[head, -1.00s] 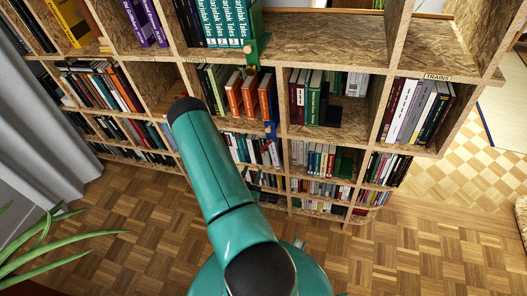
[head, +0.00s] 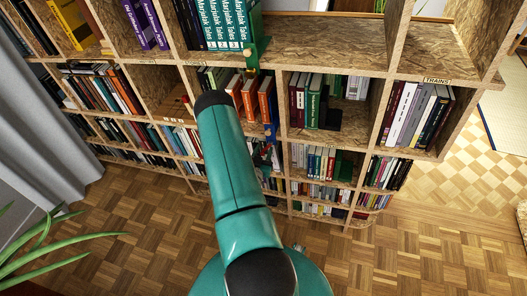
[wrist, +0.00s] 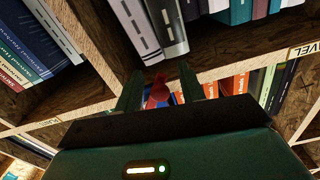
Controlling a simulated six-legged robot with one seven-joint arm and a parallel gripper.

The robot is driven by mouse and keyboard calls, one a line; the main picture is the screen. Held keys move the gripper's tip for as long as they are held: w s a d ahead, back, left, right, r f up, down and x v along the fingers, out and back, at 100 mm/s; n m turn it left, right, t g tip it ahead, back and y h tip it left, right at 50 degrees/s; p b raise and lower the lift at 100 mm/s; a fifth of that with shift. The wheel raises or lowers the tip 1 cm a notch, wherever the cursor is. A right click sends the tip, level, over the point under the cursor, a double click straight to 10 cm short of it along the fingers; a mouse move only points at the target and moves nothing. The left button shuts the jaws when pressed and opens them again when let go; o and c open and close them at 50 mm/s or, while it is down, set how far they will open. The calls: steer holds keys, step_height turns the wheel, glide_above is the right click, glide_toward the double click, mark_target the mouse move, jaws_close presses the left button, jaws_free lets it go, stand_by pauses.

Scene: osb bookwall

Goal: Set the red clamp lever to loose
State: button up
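A red part (wrist: 158,92), which looks like the clamp lever, shows in the wrist view between the two fingers of my gripper (wrist: 160,88). The fingers are spread apart, and I cannot tell whether either touches it. The lower part of the red piece is hidden behind my gripper's body. In the head view a small red piece (head: 185,99) shows in a shelf compartment just left of my arm's end. My gripper itself is hidden behind my arm there. The lever's exact setting cannot be made out.
A green clamp (head: 257,52) sits on a shelf upright, with a blue piece (head: 270,131) lower down. Orange books (head: 265,100) stand right of my arm. Parquet floor (head: 390,250) is clear; a plant (head: 50,245) is at left.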

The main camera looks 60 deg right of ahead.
steer(key=shift+d, duration=0.2)
steer(key=shift+c, duration=0.5)
jaws_close()
steer(key=shift+n, duration=0.3)
steer(key=shift+s+d+f+n, duration=0.1)
steer(key=shift+s+n, duration=0.4)
steer(key=shift+n, duration=0.7)
steer(key=shift+s+d+f+n, duration=0.1)
steer(key=shift+s+n, duration=0.45)
steer(key=shift+n, duration=0.65)
steer(key=shift+s+d+n, duration=0.1)
steer(key=shift+s+n, duration=0.4)
steer(key=shift+n, duration=0.7)
steer(key=shift+o, duration=0.5)
jaws_free()
